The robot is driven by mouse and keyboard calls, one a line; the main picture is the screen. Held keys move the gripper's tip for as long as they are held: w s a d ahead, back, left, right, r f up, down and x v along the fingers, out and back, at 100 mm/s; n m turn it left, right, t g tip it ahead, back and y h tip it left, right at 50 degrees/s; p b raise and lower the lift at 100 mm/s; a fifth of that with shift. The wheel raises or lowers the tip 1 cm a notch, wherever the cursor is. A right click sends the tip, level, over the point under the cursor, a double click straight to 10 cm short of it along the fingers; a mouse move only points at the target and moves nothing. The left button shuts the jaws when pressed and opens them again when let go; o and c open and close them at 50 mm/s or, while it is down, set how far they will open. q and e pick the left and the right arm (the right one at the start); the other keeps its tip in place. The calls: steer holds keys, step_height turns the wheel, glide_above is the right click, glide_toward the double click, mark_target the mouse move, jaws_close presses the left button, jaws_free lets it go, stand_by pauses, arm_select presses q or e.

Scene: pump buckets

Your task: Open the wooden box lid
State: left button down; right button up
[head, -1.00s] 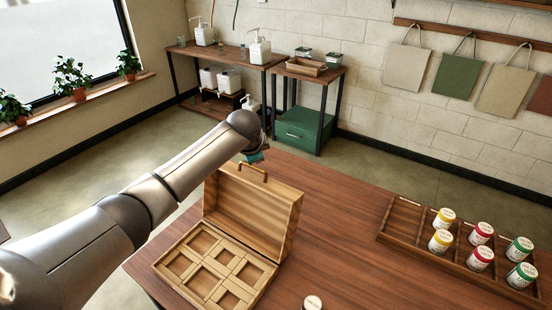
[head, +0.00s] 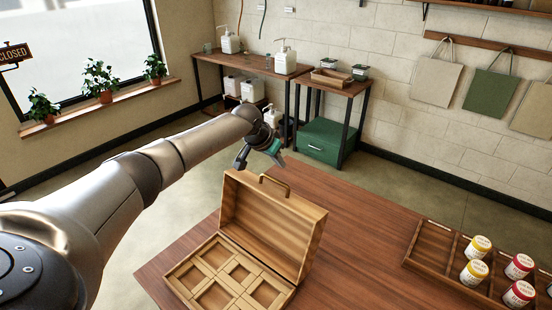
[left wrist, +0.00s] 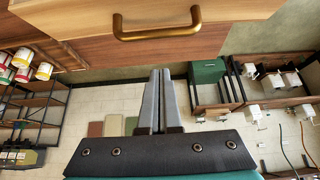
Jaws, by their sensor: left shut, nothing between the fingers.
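The wooden box (head: 225,278) stands on the table in the head view. Its lid (head: 270,222) is raised, standing roughly upright at the back of the box. The compartments inside the box are exposed and look empty. A brass handle (head: 273,185) sits on the lid's top edge; it also shows large at the top of the left wrist view (left wrist: 157,33). My left gripper (head: 279,158) is behind and above the lid, apart from the handle. Its two fingers (left wrist: 158,100) are together with nothing between them. My right gripper is not in view.
A wooden tray (head: 430,240) with several red- and yellow-labelled jars (head: 474,272) stands on the table (head: 350,235) at right. The tabletop between box and tray is clear. Shelves and a green drawer box (head: 322,141) stand by the far wall.

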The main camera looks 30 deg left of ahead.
mark_target(277, 189)
arm_select(q)
step_height(277, 189, down, 4)
steer(key=shift+w+a+f+p, duration=0.1)
steer(key=shift+p, duration=0.45)
steer(key=shift+s+p, duration=0.35)
steer(key=shift+s, duration=0.2)
